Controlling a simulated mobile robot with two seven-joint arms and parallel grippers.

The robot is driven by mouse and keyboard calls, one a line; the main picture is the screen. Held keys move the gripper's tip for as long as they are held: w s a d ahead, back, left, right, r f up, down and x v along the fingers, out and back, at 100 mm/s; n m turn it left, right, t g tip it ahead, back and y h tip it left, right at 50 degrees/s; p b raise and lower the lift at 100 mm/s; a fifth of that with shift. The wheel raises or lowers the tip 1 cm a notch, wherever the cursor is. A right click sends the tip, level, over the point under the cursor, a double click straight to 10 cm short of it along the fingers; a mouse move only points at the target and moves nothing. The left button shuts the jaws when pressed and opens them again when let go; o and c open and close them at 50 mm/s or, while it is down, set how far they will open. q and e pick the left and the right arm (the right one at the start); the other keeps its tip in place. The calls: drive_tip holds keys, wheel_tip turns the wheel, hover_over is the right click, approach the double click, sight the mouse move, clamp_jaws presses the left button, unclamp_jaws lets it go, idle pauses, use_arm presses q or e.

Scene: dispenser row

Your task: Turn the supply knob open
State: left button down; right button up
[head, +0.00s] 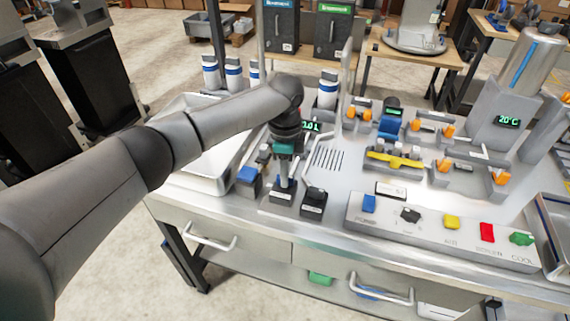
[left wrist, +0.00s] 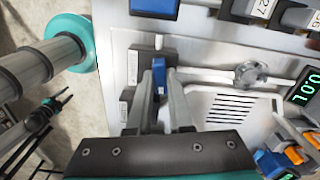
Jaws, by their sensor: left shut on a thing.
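My left gripper (head: 285,182) points down at a dark block (head: 281,196) near the front left of the steel counter. In the left wrist view its two grey fingers (left wrist: 160,100) are closed on the sides of a small blue knob (left wrist: 158,76), which sits on a dark labelled base (left wrist: 135,85). The base's label is too small to read, so I cannot confirm that this is the supply knob. The fingers partly hide the knob.
A blue knob block (head: 248,176) stands to the left and a black one (head: 314,198) to the right, both close. Behind are a green display (head: 311,126) and a drain grille (head: 328,159). A panel with coloured switches (head: 440,232) runs along the front right.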

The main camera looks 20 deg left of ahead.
use_arm(q)
drive_tip(key=n+p, duration=0.5)
drive_tip(key=p, duration=0.1)
drive_tip(key=shift+r+n, duration=0.15)
drive_tip(key=shift+n, duration=0.15)
drive_tip(key=shift+n+p, duration=0.8)
drive_tip(key=n+p, duration=0.2)
drive_tip(key=n, duration=0.1)
drive_tip(key=shift+d+n, duration=0.1)
drive_tip(key=shift+n, duration=0.3)
drive_tip(key=shift+n+p, duration=0.85)
drive_tip(key=shift+n, duration=1.35)
drive_tip(key=c, duration=0.8)
unclamp_jaws()
